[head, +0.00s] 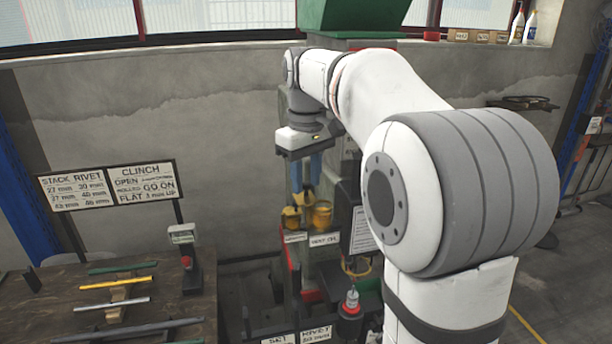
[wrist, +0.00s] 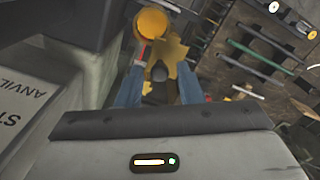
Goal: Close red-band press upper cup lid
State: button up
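The press (head: 325,262) stands at the middle of the head view, partly hidden behind my arm. Two yellow cups, left (head: 291,218) and right (head: 322,215), sit on its front, with a yellow flap-like piece by the left one; I cannot tell its lid angle. My gripper (head: 305,187) points down just above the cups, its blue fingers apart. In the wrist view, a round yellow cup (wrist: 152,23) lies beyond the left fingertip, and a flatter yellow piece (wrist: 172,48) shows beyond and between the fingers, near a dark knob. Nothing is visibly held by my gripper (wrist: 160,68).
A green hopper (head: 355,15) with a red band (head: 372,44) rises above. A wooden bench (head: 60,315) with coloured rods lies at the left. A grey block marked ANVIL (wrist: 45,115) is close at the left of the wrist view.

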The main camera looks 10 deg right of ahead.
grip_shut()
jog(key=shift+d+m, duration=0.1)
jog(key=shift+m, duration=0.2)
jog(key=m, duration=0.2)
jog(key=d+m+p, duration=0.1)
jog(key=shift+s+r+m, duration=0.1)
jog(key=shift+s+m, duration=0.1)
jog(key=shift+m, duration=0.2)
jog(key=m, duration=0.3)
jog(key=s+d+m+p, duration=0.1)
jog(key=m, duration=0.2)
jog(key=s+m, duration=0.1)
jog(key=m, duration=0.2)
jog(key=shift+d, duration=0.35)
jog(key=m, duration=0.1)
jog(key=s+m, duration=0.1)
jog(key=m, duration=0.3)
jog(key=shift+s, duration=0.25)
jog(key=shift+m, duration=0.3)
jog(key=shift+o, duration=0.8)
grip_release()
